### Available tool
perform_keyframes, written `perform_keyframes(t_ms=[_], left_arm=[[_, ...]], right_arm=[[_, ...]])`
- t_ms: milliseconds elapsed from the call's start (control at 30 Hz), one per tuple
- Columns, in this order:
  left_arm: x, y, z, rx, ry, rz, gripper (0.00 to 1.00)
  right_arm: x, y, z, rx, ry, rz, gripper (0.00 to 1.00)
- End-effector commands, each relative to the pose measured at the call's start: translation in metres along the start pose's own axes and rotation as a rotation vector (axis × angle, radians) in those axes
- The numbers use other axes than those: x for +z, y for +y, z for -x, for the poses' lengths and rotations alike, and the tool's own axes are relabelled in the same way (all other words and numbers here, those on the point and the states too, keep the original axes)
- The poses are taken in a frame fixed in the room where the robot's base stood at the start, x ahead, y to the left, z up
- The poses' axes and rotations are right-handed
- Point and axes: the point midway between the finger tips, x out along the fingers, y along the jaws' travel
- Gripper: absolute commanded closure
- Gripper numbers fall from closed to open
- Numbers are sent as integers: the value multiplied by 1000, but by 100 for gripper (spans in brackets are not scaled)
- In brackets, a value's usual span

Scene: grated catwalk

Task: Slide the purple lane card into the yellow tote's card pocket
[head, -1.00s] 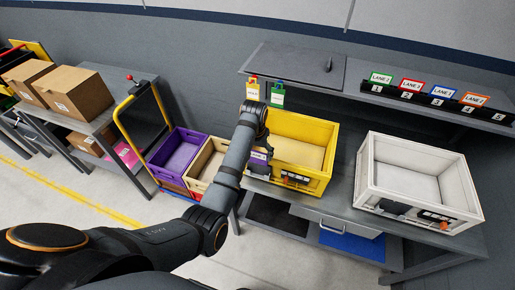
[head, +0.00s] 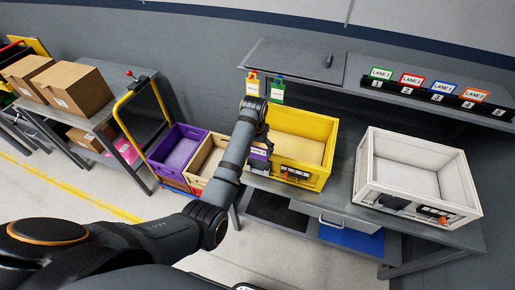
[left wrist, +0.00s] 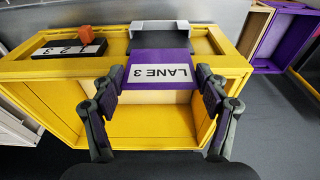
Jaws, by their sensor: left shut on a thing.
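The purple lane card, marked LANE 3 (left wrist: 160,72), is held between the fingertips of my left gripper (left wrist: 160,91); the card also shows in the head view (head: 259,153). The gripper is shut on the card's two side edges. The yellow tote (head: 318,127) stands on the bench, and its yellow wall (left wrist: 45,69) shows in the left wrist view. The dark card pocket (left wrist: 160,40), with a grey lip, is just beyond the card's far edge. I cannot tell whether the card's edge is inside it.
The tote's front carries a 1-2-3 number strip (left wrist: 68,49) and an orange block (left wrist: 84,33). A white tote (head: 410,205) stands to the right. Purple (head: 172,163) and tan (head: 200,177) bins stand left. A shelf above holds several lane cards (head: 412,80).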

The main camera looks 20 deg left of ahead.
Motion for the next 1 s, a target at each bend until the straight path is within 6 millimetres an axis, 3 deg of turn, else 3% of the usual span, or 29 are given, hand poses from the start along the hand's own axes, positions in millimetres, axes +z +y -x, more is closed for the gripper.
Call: perform_keyframes(t_ms=[400, 1000], left_arm=[[0, 0, -1, 0, 0, 0, 52], [2, 0, -17, 0, 0, 0, 52]], right_arm=[[0, -4, 0, -5, 0, -2, 60], [1, -1, -6, 0, 0, 0, 60]])
